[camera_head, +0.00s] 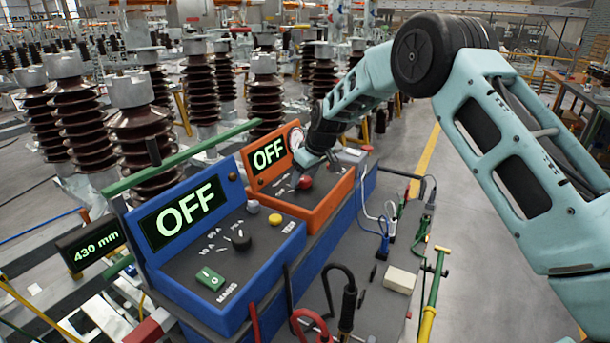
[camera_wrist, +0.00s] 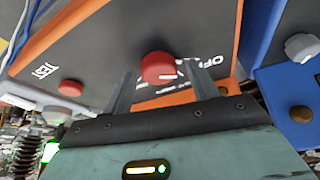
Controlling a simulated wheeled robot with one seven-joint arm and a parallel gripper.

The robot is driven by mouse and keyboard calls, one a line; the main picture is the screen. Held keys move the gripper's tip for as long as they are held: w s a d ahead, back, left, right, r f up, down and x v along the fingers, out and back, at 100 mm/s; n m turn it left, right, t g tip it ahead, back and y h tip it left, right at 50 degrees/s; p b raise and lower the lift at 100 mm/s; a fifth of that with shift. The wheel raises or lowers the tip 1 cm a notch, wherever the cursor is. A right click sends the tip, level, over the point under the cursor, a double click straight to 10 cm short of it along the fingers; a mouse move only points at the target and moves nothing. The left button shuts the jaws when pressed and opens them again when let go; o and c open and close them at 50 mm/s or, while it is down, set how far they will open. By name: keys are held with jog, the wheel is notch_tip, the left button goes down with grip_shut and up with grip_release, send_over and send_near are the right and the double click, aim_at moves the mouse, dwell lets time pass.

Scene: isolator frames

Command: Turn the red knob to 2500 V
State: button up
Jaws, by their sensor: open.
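The red knob (camera_head: 305,182) is on the sloped dark panel of the orange tester (camera_head: 322,213), whose display (camera_head: 268,152) reads OFF. In the wrist view the red knob (camera_wrist: 158,66) shows a short white mark at its lower right. Printing that looks like "OFF" lies to its right; other labels are hidden or unreadable. My gripper (camera_head: 308,160) is over the orange panel. In the wrist view its two fingers are apart, with the knob between the tips (camera_wrist: 160,70). Gaps show on both sides, and I cannot tell whether either finger touches it.
The blue tester (camera_head: 237,260), also showing OFF, stands left of the orange one. Cables and clamps (camera_head: 385,240) hang along the bench's right side.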

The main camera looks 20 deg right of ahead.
jog(key=c, duration=1)
jog(key=shift+m, duration=0.4)
jog(key=m+h, duration=0.1)
jog(key=m, duration=0.1)
jog(key=shift+a+m+b, duration=0.15)
jog(key=shift+m+b, duration=0.15)
jog(key=shift+m, duration=0.1)
jog(key=m+h, duration=0.2)
jog(key=m, duration=0.2)
jog(key=shift+m+t, duration=0.3)
jog(key=shift+t, duration=0.1)
jog(key=m+h, duration=0.1)
jog(key=m, duration=0.3)
jog(key=shift+a+g+h, duration=0.1)
jog(key=shift+g+h, duration=0.2)
jog(key=shift+h, duration=0.1)
jog(key=shift+m+g+h, duration=0.4)
jog(key=shift+m+h, duration=0.1)
jog(key=shift+m, duration=1.2)
